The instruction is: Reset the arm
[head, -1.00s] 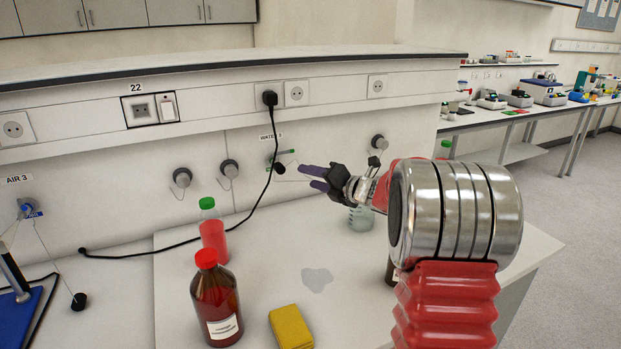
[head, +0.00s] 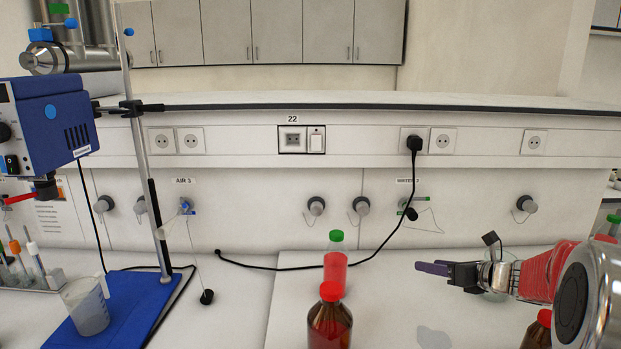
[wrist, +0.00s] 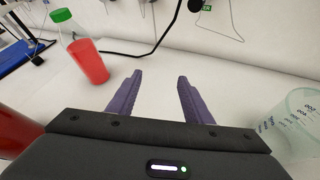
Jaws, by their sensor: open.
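My gripper (head: 432,269) is open and empty above the right part of the bench, seen side-on in the head view. In the wrist view its two purple fingers (wrist: 157,97) stand apart with bare white bench between them. My arm comes in from the right edge of the head view.
A green-capped bottle of red liquid (head: 335,266) and a red-capped brown bottle (head: 330,322) stand left of my gripper. A clear graduated beaker (wrist: 296,120) is close on its right. A black cable (head: 300,268) runs along the wall. A blue stand base (head: 130,305) is at left.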

